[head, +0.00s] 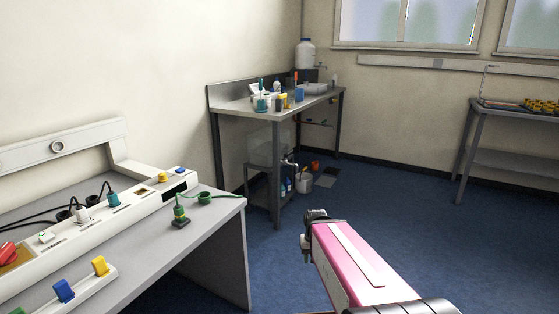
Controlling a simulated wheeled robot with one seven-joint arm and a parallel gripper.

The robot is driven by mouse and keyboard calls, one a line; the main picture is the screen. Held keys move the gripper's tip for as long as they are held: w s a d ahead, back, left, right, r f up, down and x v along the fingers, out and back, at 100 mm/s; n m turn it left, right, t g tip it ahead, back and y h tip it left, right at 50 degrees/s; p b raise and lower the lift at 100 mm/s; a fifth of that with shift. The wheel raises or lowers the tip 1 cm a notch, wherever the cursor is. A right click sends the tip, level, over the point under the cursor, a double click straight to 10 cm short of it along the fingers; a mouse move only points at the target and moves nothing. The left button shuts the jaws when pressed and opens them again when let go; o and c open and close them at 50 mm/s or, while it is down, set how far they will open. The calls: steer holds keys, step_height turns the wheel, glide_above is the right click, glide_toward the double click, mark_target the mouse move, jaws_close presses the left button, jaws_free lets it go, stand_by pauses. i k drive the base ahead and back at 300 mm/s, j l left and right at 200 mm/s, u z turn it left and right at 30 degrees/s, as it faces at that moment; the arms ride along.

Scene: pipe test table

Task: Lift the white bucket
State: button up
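A small white bucket (304,183) stands on the blue floor by the front right leg of the far metal bench. It looks upright, but is too small to show whether it has a handle or contents. My arm reaches forward from the bottom of the head view with a pink link. The dark end of the arm, where my gripper (310,232) seems to be, is over open floor, nearer to me than the bucket and well apart from it. The fingers cannot be made out, and nothing is seen held.
The far bench (250,106) holds bottles and a white jug (305,55). Under it are a low stand (262,172) with a clear tank, blue bottles and an orange item (315,165). A grey desk (225,208) fills the left. A table (500,116) stands right. The middle floor is clear.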

mark_target(303, 184)
steer(key=i+l+z, duration=0.3)
steer(key=i, duration=0.55)
steer(key=i+z, duration=0.3)
steer(key=i, duration=0.5)
steer(key=i+u, duration=0.1)
steer(key=i, duration=0.45)
steer(key=i+l+u, duration=0.15)
steer(key=i, duration=0.45)
steer(key=i+l+u, duration=0.1)
steer(key=i, duration=0.45)
steer(key=i+l+u, duration=0.2)
steer(key=i+u, duration=0.15)
steer(key=i+l+u, duration=0.3)
steer(key=i, duration=0.15)
